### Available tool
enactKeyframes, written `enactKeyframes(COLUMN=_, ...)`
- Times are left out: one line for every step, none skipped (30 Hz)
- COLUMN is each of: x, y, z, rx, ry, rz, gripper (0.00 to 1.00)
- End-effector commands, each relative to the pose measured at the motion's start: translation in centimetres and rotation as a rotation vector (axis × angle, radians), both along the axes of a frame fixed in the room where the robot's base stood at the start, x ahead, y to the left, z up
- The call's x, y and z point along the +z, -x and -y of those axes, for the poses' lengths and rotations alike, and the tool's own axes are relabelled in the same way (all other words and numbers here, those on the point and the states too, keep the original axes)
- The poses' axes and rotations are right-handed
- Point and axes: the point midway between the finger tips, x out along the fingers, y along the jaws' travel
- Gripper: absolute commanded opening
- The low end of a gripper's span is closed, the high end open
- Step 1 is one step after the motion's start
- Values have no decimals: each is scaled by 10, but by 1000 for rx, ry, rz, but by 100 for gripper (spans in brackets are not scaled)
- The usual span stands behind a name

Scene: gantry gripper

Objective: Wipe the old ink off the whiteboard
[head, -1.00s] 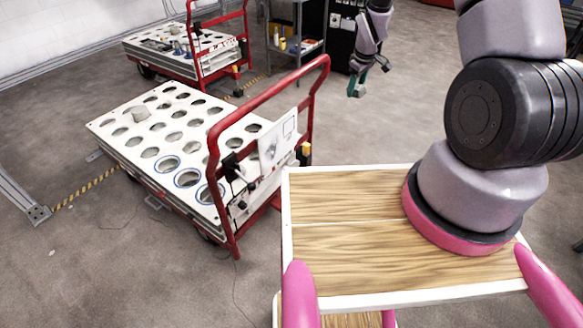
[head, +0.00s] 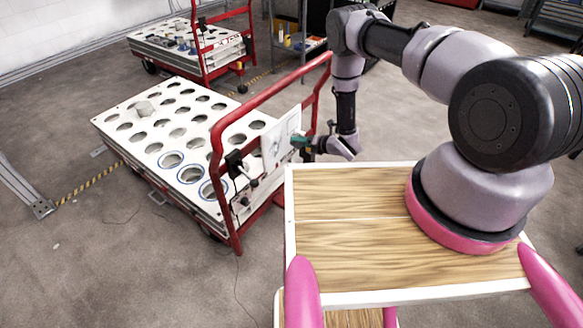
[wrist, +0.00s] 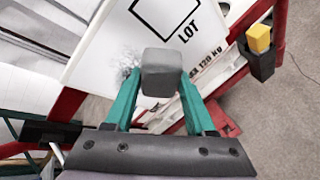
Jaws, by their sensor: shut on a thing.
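The whiteboard (head: 272,150) is a small white panel on the red handle of the near cart. In the wrist view the whiteboard (wrist: 100,48) carries a printed black square outline, the word LOT and a grey ink smudge (wrist: 127,62). My gripper (wrist: 161,88) has green fingers shut on a grey block-shaped eraser (wrist: 162,70). The eraser is in front of the board, just right of the visible smudge, and may hide part of it. I cannot tell whether it touches the board. In the head view my gripper (head: 304,142) is at the board's right edge.
The near cart (head: 130,125) has a white top with rows of round holes and a red handle frame (head: 228,190). A black holder with a yellow block (wrist: 258,40) is on a red post right of the board. A second cart (head: 165,42) stands behind. Open floor lies around.

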Motion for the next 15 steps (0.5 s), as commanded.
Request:
enactKeyframes(x=-16, y=18, z=-9, rx=89, ry=-24, rz=33, gripper=11)
enactKeyframes(x=-22, y=28, z=-15, rx=141, ry=-38, rz=53, gripper=11)
enactKeyframes(x=-30, y=40, z=-21, rx=201, ry=-56, rz=75, gripper=11)
enactKeyframes(x=-34, y=49, z=-25, rx=241, ry=-67, rz=89, gripper=11)
enactKeyframes(x=-38, y=57, z=-29, rx=275, ry=-79, rz=100, gripper=11)
enactKeyframes(x=-43, y=65, z=-32, rx=313, ry=-91, rz=113, gripper=11)
enactKeyframes(x=-45, y=71, z=-34, rx=335, ry=-98, rz=119, gripper=11)
enactKeyframes(x=-47, y=76, z=-36, rx=353, ry=-105, rz=126, gripper=11)
enactKeyframes(x=-49, y=81, z=-37, rx=373, ry=-111, rz=131, gripper=11)
enactKeyframes(x=-51, y=83, z=-39, rx=383, ry=-115, rz=134, gripper=11)
enactKeyframes(x=-51, y=85, z=-40, rx=391, ry=-118, rz=137, gripper=11)
enactKeyframes(x=-52, y=86, z=-41, rx=398, ry=-120, rz=139, gripper=11)
enactKeyframes(x=-52, y=85, z=-42, rx=401, ry=-121, rz=140, gripper=11)
enactKeyframes(x=-52, y=84, z=-44, rx=403, ry=-122, rz=142, gripper=11)
enactKeyframes(x=-52, y=83, z=-46, rx=403, ry=-122, rz=142, gripper=11)
